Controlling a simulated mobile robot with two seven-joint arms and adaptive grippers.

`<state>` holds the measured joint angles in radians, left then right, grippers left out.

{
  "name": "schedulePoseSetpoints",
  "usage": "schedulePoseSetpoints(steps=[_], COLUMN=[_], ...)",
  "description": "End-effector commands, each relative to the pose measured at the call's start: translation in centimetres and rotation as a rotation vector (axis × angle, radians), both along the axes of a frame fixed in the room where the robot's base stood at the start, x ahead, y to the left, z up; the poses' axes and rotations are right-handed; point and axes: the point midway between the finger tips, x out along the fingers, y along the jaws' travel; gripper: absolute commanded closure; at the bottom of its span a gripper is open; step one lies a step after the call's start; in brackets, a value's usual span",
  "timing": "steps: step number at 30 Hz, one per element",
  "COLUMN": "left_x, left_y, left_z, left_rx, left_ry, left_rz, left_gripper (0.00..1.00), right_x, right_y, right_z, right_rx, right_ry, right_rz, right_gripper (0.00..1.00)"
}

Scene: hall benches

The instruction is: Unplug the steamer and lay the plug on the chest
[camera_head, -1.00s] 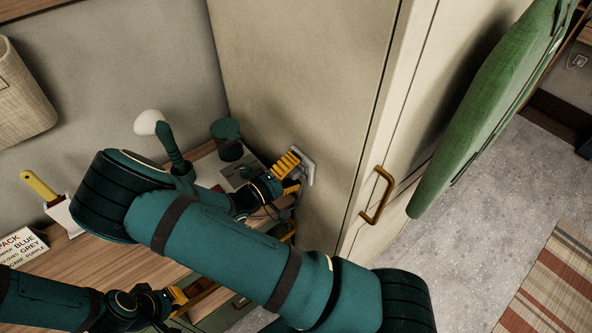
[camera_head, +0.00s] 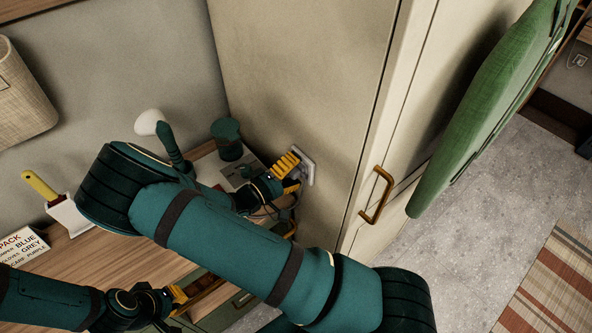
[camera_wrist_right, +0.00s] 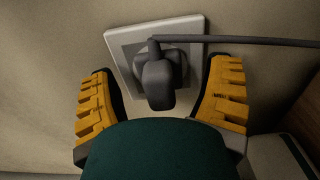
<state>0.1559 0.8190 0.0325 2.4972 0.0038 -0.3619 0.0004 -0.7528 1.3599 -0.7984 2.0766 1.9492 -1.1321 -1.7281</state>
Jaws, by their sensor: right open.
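The dark plug (camera_wrist_right: 159,82) sits in a pale square wall socket (camera_wrist_right: 118,40) in the right wrist view, with its dark cord running off to the right. My right gripper (camera_wrist_right: 160,100) is open, with one yellow finger on each side of the plug, apart from it. In the head view the right gripper (camera_head: 294,172) is at the socket (camera_head: 308,165) on the cabinet's side panel. My left gripper (camera_head: 180,296) is low at the left, by the front edge of the wooden-topped chest (camera_head: 120,262); its fingers are too small to judge. The steamer cannot be made out clearly.
On the chest stand a dark green canister (camera_head: 228,138), a white-topped green-handled item (camera_head: 150,122), a white holder with a yellow handle (camera_head: 42,185) and a lettered card (camera_head: 20,246). A tall cabinet (camera_head: 300,70) rises at the right. The chest's front-left top is clear.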

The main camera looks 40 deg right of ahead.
Motion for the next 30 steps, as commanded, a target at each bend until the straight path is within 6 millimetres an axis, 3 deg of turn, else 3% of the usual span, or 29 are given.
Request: schedulePoseSetpoints(steps=[20, 23, 27, 30], left_x=[-0.01, -0.01, 0.0, -0.01], left_y=[0.0, 0.0, 0.0, 0.0], left_z=[0.37, 0.36, 0.36, 0.37], left_rx=[0.0, 0.0, 0.0, 0.0], left_ry=[0.0, 0.0, 0.0, 0.0], left_rz=[0.0, 0.0, 0.0, 0.0], left_gripper=[1.0, 1.0, 1.0, 1.0], right_x=[-0.01, -0.01, 0.0, -0.01], right_y=[0.01, 0.01, 0.01, -0.01], right_z=[0.0, 0.0, 0.0, 0.01], right_rx=[0.0, 0.0, 0.0, 0.0], right_ry=[0.0, 0.0, 0.0, 0.0], right_rz=[0.0, 0.0, 0.0, 0.0], right_gripper=[0.22, 0.5, 0.99, 1.0])
